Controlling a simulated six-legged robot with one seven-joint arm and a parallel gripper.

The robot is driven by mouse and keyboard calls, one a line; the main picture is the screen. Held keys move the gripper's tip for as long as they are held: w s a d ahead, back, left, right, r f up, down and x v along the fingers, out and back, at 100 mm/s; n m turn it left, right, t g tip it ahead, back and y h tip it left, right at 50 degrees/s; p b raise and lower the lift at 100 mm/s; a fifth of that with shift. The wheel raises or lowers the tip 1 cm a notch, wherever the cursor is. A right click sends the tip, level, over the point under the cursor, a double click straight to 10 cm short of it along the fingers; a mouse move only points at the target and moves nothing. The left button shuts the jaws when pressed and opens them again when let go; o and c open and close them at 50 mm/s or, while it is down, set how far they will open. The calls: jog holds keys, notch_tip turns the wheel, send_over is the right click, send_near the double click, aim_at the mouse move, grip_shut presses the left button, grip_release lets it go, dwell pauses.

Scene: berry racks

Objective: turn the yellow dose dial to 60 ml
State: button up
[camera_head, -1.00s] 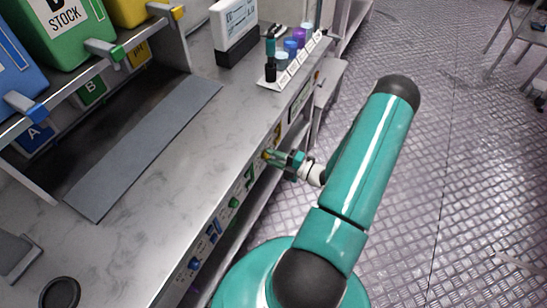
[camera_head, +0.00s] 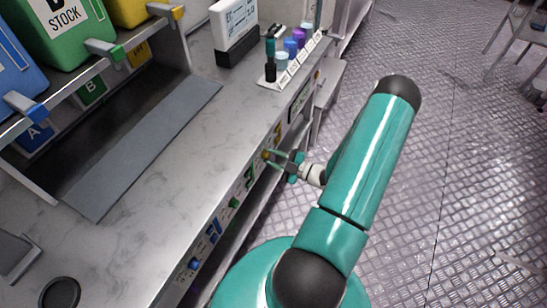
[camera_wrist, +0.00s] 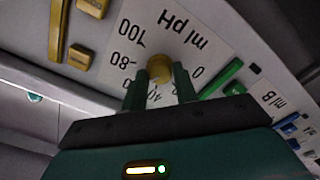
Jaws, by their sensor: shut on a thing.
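The yellow dose dial (camera_wrist: 160,68) is a round knob on the counter's front panel. It shows small in the head view (camera_head: 266,155). In the wrist view its white scale plate (camera_wrist: 205,42) appears upside down, marked "ml pH", with 100, 80, 40 and 0 readable. The 60 and 20 marks are hidden behind the fingers. My gripper (camera_wrist: 160,84) has one green finger on each side of the dial and is shut on it. It also shows at the panel in the head view (camera_head: 272,158). I cannot tell where the dial's pointer sits.
A green bar (camera_wrist: 222,78) and a second plate marked "ml B" (camera_wrist: 268,98) lie beside the dial. Yellow parts (camera_wrist: 80,57) sit on the other side. The counter (camera_head: 150,165) holds a vial rack (camera_head: 290,62) and bins.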

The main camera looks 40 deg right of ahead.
dwell(0.3)
jog(key=o, duration=1)
jog(key=shift+c, duration=0.2)
jog(key=v, duration=1.3)
jog(key=shift+s, duration=0.4)
jog(key=shift+s+d, duration=0.1)
